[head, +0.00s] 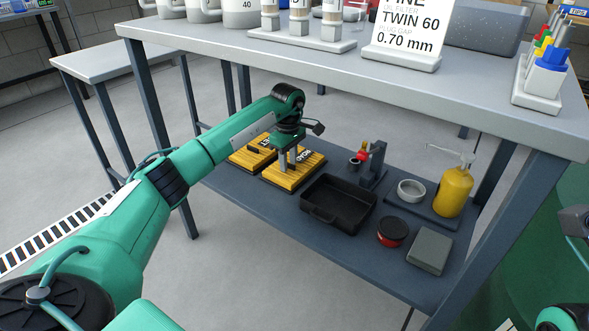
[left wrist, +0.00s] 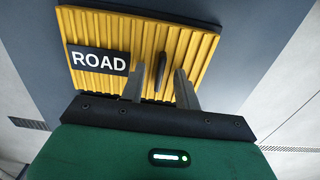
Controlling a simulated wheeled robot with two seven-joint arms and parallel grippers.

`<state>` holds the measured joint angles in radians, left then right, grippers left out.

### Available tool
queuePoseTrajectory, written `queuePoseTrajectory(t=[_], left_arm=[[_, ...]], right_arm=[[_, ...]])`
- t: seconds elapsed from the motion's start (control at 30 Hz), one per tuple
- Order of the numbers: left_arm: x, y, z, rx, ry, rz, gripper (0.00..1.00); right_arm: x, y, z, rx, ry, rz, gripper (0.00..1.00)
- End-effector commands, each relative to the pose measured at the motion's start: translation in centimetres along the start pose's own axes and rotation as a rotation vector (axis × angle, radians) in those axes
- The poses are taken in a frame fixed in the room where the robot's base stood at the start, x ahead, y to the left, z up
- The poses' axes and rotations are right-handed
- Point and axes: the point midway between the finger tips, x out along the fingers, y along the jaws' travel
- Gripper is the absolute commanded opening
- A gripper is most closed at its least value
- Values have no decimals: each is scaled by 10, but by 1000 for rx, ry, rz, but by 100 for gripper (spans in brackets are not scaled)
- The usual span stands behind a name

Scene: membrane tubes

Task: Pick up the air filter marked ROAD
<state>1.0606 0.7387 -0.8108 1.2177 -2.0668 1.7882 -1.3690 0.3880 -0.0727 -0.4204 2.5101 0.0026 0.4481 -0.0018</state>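The air filter marked ROAD (head: 310,163) is a yellow, ribbed panel lying on the lower shelf. In the left wrist view the filter (left wrist: 200,48) shows its black ROAD label (left wrist: 99,60) and an upright black tab (left wrist: 160,71). My left gripper (head: 289,161) points down over this filter. In the left wrist view its two fingers (left wrist: 159,86) stand apart on either side of the tab, with a gap visible on each side. Whether the fingertips touch the filter cannot be told. My right gripper's fingers are not seen.
A second yellow filter (head: 240,158), its label partly covered, lies just left. An empty black tray (head: 318,215) stands close to the right. Farther right are a red-and-black tin (head: 392,232), a grey box (head: 430,250) and a yellow bottle (head: 453,192).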

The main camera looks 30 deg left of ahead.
Motion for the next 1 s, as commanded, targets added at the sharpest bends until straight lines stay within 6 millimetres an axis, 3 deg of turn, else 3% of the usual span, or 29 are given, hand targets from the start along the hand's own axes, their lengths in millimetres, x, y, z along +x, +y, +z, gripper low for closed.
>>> queuePoseTrajectory(t=[0.03,0.17,0.57,0.8,0.93,1.0], left_arm=[[0,0,0,0,0,0,23],[0,0,0,0,0,0,0],[-3,0,0,0,-1,1,0],[-21,0,0,0,0,2,0],[-42,0,-1,0,1,2,0],[-39,-12,-2,0,2,-2,0]], right_arm=[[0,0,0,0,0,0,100],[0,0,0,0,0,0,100],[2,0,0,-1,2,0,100],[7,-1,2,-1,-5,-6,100],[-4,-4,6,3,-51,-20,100],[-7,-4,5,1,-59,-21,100]])
